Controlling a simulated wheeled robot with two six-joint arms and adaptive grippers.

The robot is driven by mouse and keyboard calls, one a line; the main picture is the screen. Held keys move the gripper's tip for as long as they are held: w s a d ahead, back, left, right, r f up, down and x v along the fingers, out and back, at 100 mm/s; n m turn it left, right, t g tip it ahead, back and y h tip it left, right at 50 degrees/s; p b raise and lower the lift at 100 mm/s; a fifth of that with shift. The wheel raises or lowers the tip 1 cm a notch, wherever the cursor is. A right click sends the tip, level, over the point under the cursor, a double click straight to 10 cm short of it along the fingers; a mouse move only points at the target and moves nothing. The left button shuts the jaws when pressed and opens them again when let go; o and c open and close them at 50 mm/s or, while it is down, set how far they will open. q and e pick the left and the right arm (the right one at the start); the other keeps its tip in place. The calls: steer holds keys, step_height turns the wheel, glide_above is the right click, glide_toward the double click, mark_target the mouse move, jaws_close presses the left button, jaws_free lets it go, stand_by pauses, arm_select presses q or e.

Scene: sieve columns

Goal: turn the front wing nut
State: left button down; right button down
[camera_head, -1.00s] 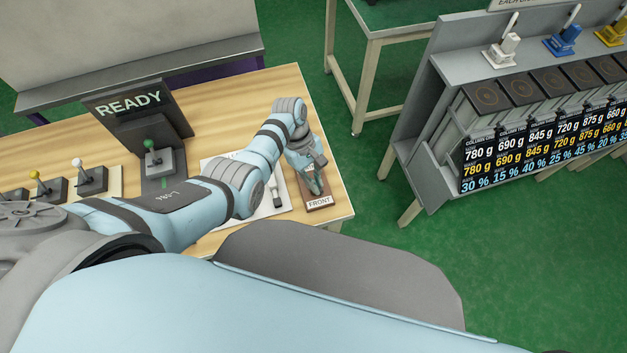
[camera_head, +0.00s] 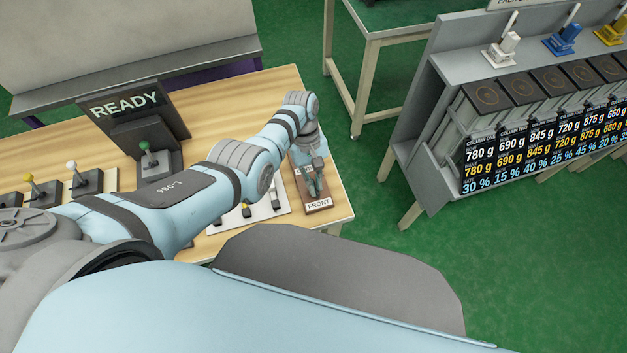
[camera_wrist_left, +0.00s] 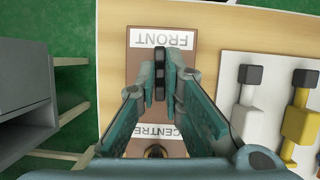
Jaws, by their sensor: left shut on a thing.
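The front wing nut (camera_wrist_left: 160,78) shows in the left wrist view as a dark upright piece between my fingers, beside the FRONT label of a brown board (camera_wrist_left: 136,60). My left gripper (camera_wrist_left: 161,88) is shut on it, with one teal finger on each side. In the head view the left gripper (camera_head: 317,188) reaches down over the brown board (camera_head: 325,207) at the table's right end, and its fingers hide the nut there. A brass-coloured part (camera_wrist_left: 156,151) sits by the CENTRE label, partly hidden by my gripper. My right gripper is not in view.
A white mat (camera_head: 274,214) with small tools, one yellow (camera_wrist_left: 299,120), lies beside the board. A READY sign (camera_head: 125,105) and several levers stand on the wooden table (camera_head: 224,103). A grey rack (camera_head: 440,75) stands right, across green floor.

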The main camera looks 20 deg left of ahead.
arm_select(q)
steer(key=shift+s+f, duration=0.15)
steer(key=shift+s, duration=0.05)
steer(key=c, duration=1.7)
jaws_free()
steer(key=shift+w, duration=0.1)
steer(key=v, duration=1.2)
